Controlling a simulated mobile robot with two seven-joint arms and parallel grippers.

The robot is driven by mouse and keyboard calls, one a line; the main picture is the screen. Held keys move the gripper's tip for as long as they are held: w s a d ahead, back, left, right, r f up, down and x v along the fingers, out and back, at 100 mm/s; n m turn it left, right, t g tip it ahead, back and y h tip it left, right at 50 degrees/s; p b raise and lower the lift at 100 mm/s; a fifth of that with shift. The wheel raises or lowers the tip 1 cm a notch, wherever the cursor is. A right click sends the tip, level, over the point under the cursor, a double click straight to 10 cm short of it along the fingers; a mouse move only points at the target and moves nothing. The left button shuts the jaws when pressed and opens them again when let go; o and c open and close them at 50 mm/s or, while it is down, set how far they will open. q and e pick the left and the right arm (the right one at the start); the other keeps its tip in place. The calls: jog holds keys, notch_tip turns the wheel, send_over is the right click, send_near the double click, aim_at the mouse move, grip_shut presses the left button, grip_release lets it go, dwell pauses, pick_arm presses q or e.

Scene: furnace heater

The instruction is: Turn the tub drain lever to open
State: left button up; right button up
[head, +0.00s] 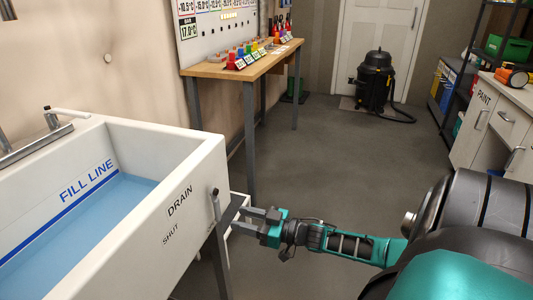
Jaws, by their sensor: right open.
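The white tub (200,160) stands at the left in the head view, with blue water (95,220) inside below a "FILL LINE" mark. Its outer wall carries the words "DRAIN" and "SHUT". The thin grey drain lever (215,201) stands about upright near the tub's right corner, to the right of these words. Its lower part is hard to make out, and no "OPEN" label can be read. My right gripper (238,219) is open, with its fingers pointing left towards the lever. I cannot tell whether they touch it. My left gripper is not in view.
A wooden bench (215,69) with coloured items stands behind. A black vacuum (374,80) is by the door, and a white cabinet (497,130) is at the right. The middle floor is clear.

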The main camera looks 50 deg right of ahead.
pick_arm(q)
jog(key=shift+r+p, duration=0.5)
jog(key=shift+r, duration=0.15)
pick_arm(e)
jog(key=v, duration=0.7)
pick_arm(q)
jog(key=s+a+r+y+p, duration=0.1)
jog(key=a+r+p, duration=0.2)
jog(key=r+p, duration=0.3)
jog(key=p, duration=0.4)
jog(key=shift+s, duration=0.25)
pick_arm(e)
jog(key=s+a+r+g+h, duration=0.1)
jog(key=s+a+g, duration=0.1)
jog(key=a, duration=0.6)
jog(key=s+a+r+m+g+h, duration=0.1)
jog(key=s+a+g+h, duration=0.1)
jog(key=a, duration=0.6)
jog(key=s+a+r+m+g+h, duration=0.1)
jog(key=s+a, duration=0.3)
jog(key=a, duration=0.4)
jog(key=shift+a+r+g+h, duration=0.3)
jog(key=shift+r+g+h, duration=0.1)
jog(key=shift+r, duration=0.2)
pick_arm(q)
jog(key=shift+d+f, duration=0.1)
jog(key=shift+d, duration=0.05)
